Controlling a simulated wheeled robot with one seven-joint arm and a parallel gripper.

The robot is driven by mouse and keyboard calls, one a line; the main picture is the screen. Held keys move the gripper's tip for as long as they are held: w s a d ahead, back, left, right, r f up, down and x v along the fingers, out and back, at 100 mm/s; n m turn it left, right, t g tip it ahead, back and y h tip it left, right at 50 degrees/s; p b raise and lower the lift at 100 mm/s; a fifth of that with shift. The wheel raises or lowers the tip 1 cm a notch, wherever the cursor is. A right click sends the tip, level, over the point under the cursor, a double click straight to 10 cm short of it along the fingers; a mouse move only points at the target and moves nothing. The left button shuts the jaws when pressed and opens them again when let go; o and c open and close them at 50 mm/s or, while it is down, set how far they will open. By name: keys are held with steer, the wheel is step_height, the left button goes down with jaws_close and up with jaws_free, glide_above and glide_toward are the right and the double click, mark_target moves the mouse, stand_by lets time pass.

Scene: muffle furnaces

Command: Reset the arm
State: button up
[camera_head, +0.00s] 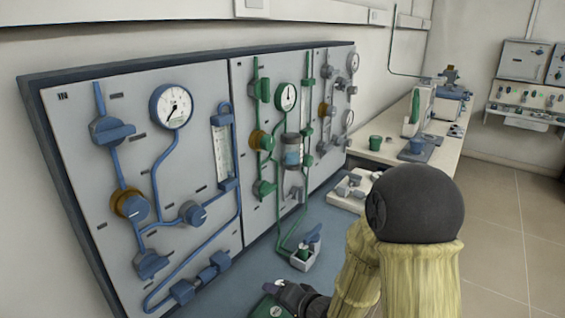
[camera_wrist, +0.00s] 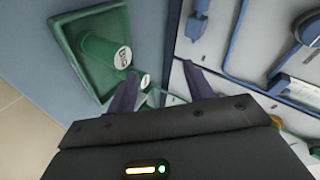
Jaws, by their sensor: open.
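My gripper (camera_wrist: 160,70) is open, with two dark fingers apart and nothing between them. In the head view my gripper (camera_head: 290,294) is low at the bottom edge, over the blue bench top (camera_head: 335,222) in front of the gauge panel. My arm, with pale yellow sleeves and a dark round joint, fills the lower right of the head view. In the wrist view a green tray (camera_wrist: 68,48) holding green cylinders with white labelled ends (camera_wrist: 104,51) lies just left of and beyond the fingers. I cannot tell whether the fingers touch anything.
The grey panel (camera_head: 75,150) with blue and green pipes, valves and gauges (camera_head: 172,106) stands behind the bench. A small valve block (camera_head: 305,255) sits on the bench near my gripper. A side bench with a green cup (camera_head: 375,143) stands farther back. Open floor (camera_head: 500,220) lies right.

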steer(key=d+n+g+h, duration=0.1)
steer(key=d+n+h, duration=0.1)
steer(key=d+h, duration=0.45)
steer(key=s+d+r+n+g+h, duration=0.25)
steer(key=s+d+g, duration=0.25)
steer(key=s+d, duration=0.6)
step_height(320, 180, up, 18)
steer(key=s+a+y+p, duration=0.1)
steer(key=p, duration=1.6)
steer(key=shift+s+p, duration=0.3)
steer(key=shift+p, duration=0.05)
steer(key=shift+a+n, duration=0.1)
steer(key=shift+n, duration=0.15)
